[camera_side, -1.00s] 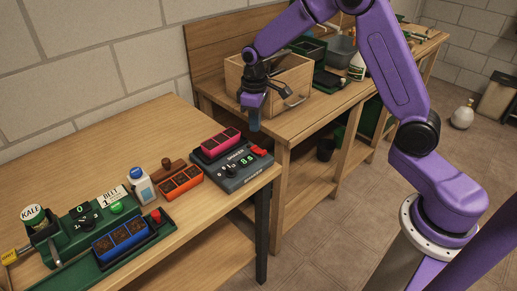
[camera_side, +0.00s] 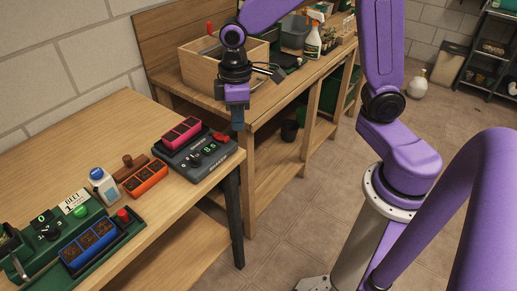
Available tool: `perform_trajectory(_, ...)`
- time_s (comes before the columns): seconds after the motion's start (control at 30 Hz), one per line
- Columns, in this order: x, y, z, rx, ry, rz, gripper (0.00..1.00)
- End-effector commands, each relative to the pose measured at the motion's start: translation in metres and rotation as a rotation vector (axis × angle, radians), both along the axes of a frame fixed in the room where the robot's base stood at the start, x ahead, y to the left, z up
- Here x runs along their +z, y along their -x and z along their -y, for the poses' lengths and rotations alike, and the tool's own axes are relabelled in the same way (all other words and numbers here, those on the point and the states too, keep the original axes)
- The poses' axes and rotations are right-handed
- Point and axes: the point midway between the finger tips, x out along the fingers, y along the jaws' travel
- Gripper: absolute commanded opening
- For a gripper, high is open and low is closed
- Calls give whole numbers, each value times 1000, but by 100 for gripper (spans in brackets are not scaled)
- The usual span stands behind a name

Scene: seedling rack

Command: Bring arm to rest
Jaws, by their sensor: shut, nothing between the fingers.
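My gripper (camera_side: 237,118) hangs pointing down at the end of my purple arm. It is shut and empty. It is in the air by the gap between the near table and the back bench, just beyond the right end of the grey shaker device. The grey shaker (camera_side: 196,155) carries a pink seedling tray (camera_side: 180,132) on top and has a red part at its right end. An orange tray (camera_side: 147,180) and a blue tray (camera_side: 88,243) sit further left on the near table, the blue one in a green device.
The near wooden table (camera_side: 110,125) has clear room at its back. A white bottle with a blue cap (camera_side: 103,185) stands between the blue and orange trays. A wooden crate (camera_side: 198,75) stands on the back bench behind my gripper. A spray bottle (camera_side: 313,42) is further right.

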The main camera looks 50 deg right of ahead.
Motion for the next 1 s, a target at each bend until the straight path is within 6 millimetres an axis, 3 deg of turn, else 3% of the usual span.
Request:
perform_trajectory(0.03,5,19,-1,30,-2,3,0)
perform_trajectory(0.27,18,99,4,153,-8,7,0)
perform_trajectory(0.5,21,171,27,274,-15,9,0)
perform_trajectory(0.7,19,202,43,331,-16,9,0)
perform_trajectory(1.0,18,208,46,342,-15,8,0)
